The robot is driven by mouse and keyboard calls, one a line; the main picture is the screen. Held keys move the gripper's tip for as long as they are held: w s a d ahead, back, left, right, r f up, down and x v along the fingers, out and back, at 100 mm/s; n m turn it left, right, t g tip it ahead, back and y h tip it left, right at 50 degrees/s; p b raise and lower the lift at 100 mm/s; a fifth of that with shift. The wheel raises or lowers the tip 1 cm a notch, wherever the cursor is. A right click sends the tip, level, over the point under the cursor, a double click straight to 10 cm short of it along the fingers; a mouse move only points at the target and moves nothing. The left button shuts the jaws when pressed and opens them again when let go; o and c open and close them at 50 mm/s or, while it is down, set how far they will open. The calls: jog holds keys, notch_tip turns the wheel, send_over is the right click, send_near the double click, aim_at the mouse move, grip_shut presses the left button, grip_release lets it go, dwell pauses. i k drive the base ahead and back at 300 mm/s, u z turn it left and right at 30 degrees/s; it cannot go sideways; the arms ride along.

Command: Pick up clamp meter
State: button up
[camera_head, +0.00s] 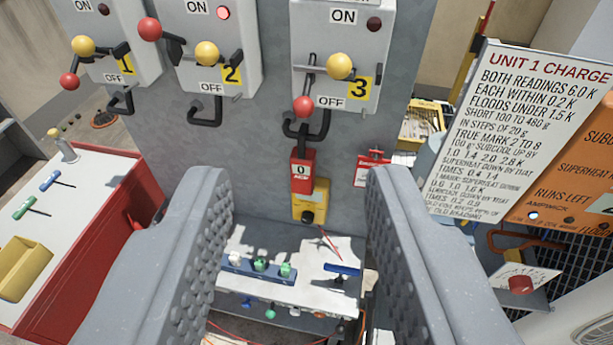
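A red and yellow device (308,188) with a dark dial and a "0" on its red upper part is upright against the grey panel, below switch 3. It looks like the clamp meter, but I cannot be sure. My gripper (297,185) is open, its two grey padded fingers wide apart. The device shows between the fingers, farther off, and I see neither finger touching it. Nothing is held between the fingers.
Three lever switch boxes are on the grey panel (265,125), with dark loops below. A pale shelf (290,291) with a blue strip is below the device. A red cabinet (95,235) stands left. A sign board (520,130) stands right.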

aim_at(303, 159)
jog(key=k, duration=0.9)
jog(key=z, duration=0.55)
jog(key=i, duration=1.5)
